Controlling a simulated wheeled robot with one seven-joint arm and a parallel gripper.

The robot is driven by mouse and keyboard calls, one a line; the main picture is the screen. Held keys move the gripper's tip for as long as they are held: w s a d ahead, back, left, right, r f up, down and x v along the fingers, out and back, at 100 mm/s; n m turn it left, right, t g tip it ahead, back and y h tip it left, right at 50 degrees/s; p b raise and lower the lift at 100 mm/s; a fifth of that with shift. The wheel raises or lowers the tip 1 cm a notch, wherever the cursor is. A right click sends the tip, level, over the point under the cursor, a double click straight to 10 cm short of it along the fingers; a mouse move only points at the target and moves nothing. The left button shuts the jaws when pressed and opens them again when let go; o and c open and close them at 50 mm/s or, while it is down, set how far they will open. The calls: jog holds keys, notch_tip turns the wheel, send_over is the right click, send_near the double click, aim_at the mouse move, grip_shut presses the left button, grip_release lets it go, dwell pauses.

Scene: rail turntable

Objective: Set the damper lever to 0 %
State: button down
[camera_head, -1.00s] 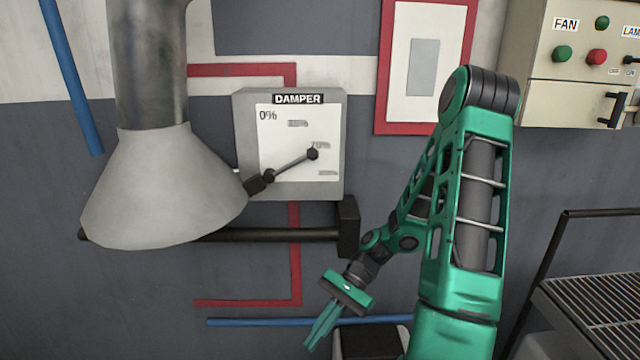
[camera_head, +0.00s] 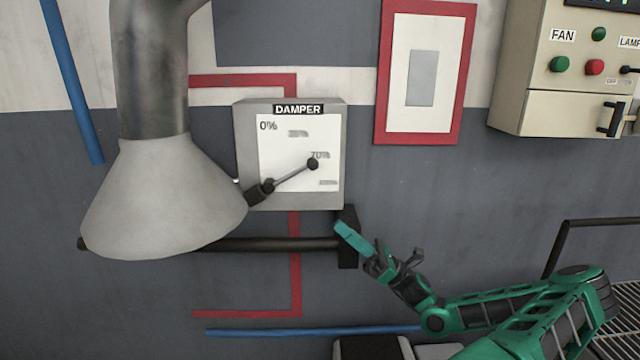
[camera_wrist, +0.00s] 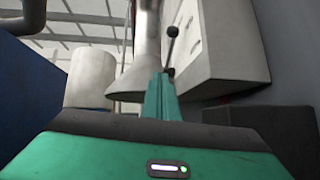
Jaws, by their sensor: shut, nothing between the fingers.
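The damper box (camera_head: 240,150) is on the wall with a white dial plate marked 0% at its upper left and 70% at the right. The damper lever (camera_head: 290,178) runs from a dark pivot at the lower left up to a black knob near the 70% mark. My gripper (camera_head: 342,230) is shut and empty, below and to the right of the lever, apart from it. In the wrist view the green fingers (camera_wrist: 161,98) point up toward the lever (camera_wrist: 170,48), and the damper box (camera_wrist: 225,50) is at the right.
A grey hood (camera_head: 165,200) hangs left of the box. A black bar (camera_head: 270,244) with an end block (camera_head: 348,255) runs below it. A fan and lamp panel (camera_head: 560,80) is at the upper right, and a wire rack (camera_head: 610,325) at the lower right.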

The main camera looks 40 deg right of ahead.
jog(key=s+d+r+m+t+h, duration=0.1)
jog(key=d+r+m+t, duration=0.1)
jog(key=d+t, duration=0.15)
jog(key=x, duration=1.3)
jog(key=shift+w+r, duration=0.15)
jog(key=shift+r, duration=0.05)
